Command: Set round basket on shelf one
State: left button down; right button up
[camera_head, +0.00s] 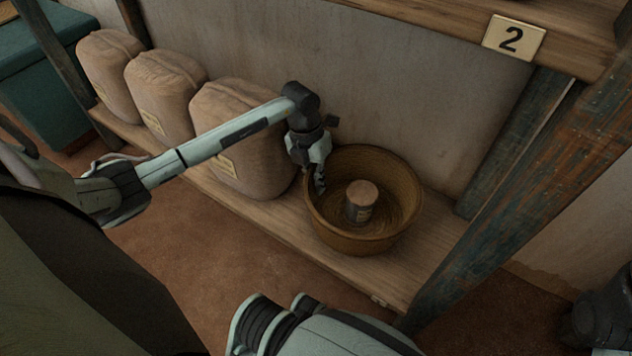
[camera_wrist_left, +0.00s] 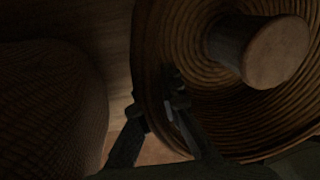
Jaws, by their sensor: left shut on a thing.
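The round basket (camera_head: 385,236) is brown and coiled, and sits upright on the low wooden shelf (camera_head: 262,222) near its right end. A small lidded jar (camera_head: 361,203) stands inside it. My left gripper (camera_head: 319,184) reaches down at the basket's left rim. In the left wrist view the gripper (camera_wrist_left: 165,105) is shut on the wall of the basket (camera_wrist_left: 150,62), one finger on each side, and the jar (camera_wrist_left: 262,50) shows inside. I cannot tell whether the basket's base bears fully on the shelf. My right gripper is not in view.
Several bulging sacks (camera_head: 238,135) stand on the same shelf to the left, the nearest close to the basket. A post (camera_head: 500,200) bounds the shelf at right. An upper shelf bears a "2" plate (camera_head: 513,38). A teal chest (camera_head: 45,80) stands far left.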

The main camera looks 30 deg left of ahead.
pick_arm(q)
jog(key=c, duration=1.7)
grip_release()
jog(key=r+p, duration=0.1)
jog(key=r, duration=0.3)
jog(key=a+r+p, duration=0.1)
jog(key=r, duration=0.3)
jog(key=r+p, duration=0.1)
jog(key=r, duration=0.3)
jog(key=shift+a, duration=0.35)
